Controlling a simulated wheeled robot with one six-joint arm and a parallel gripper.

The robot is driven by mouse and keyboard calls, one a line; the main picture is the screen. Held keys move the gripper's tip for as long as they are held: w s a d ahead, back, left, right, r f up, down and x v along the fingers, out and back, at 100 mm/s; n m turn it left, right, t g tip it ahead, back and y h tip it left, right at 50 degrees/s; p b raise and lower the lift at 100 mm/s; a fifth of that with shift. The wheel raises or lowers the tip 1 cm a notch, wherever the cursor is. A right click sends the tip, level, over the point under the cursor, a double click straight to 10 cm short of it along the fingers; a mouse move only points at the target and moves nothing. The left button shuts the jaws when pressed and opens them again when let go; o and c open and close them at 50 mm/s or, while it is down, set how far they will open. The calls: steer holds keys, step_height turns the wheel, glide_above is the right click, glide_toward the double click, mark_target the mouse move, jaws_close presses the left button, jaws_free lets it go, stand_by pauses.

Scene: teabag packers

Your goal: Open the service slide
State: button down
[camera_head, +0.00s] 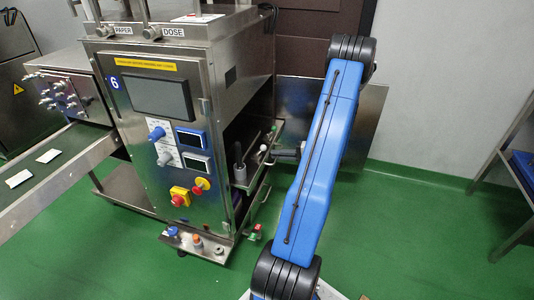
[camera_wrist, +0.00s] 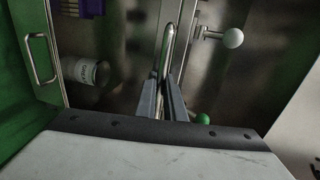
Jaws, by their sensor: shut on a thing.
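The packing machine (camera_head: 150,130) stands left of centre in the head view, with an open recess low on its right side. A metal shelf or slide (camera_head: 262,178) sits in that recess; I cannot tell for sure that it is the service slide. My gripper (camera_wrist: 166,80) is shut on a rounded metal bar (camera_wrist: 168,42), which runs between its two fingers in the wrist view. In the head view my blue arm covers part of this area. A white ball knob (camera_wrist: 233,38) on a short stem is just right of the bar, apart from my fingers.
A green knob (camera_wrist: 203,118) is near the fingers. In the head view, green floor (camera_head: 420,230) is clear at right, before a metal rack (camera_head: 505,150).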

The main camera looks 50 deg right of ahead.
steer(key=f+v, duration=0.2)
steer(key=v, duration=0.7)
steer(key=f+v, duration=0.1)
steer(key=v, duration=0.9)
steer(key=shift+s+d+f, duration=0.25)
steer(key=shift+s+f, duration=0.15)
steer(key=shift+s, duration=0.2)
steer(key=c, duration=2.1)
jaws_free()
steer(key=shift+s, duration=0.1)
steer(key=v, duration=1.7)
steer(key=shift+s+d+r, duration=0.1)
steer(key=shift+d, duration=0.05)
